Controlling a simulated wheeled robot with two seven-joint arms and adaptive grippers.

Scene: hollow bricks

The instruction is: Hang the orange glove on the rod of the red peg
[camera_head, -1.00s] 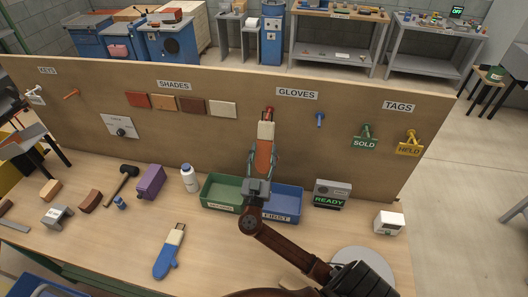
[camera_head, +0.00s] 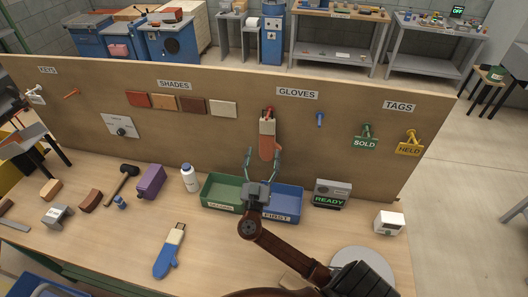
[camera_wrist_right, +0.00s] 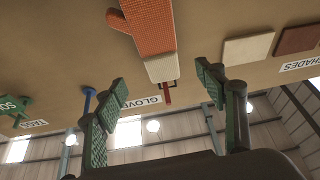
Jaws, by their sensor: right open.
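The orange glove (camera_head: 267,147) with a pale cuff hangs against the board under the GLOVES sign. Its cuff end is up at the red peg (camera_head: 269,109). In the right wrist view, the orange glove (camera_wrist_right: 150,30) has a dark loop at its cuff, and the red peg (camera_wrist_right: 168,97) shows at that loop. The loop appears to be around the rod, but the contact is small. My right gripper (camera_head: 263,156) is open and empty just below the glove; its spread fingers also show in the wrist view (camera_wrist_right: 165,88). My left gripper is not in view.
A blue peg (camera_head: 320,119) is right of the red peg. A blue glove (camera_head: 170,251) lies on the bench. A green bin (camera_head: 213,203) and blue bin (camera_head: 297,205) stand below the board. A READY box (camera_head: 332,193) and white bottle (camera_head: 190,178) flank them.

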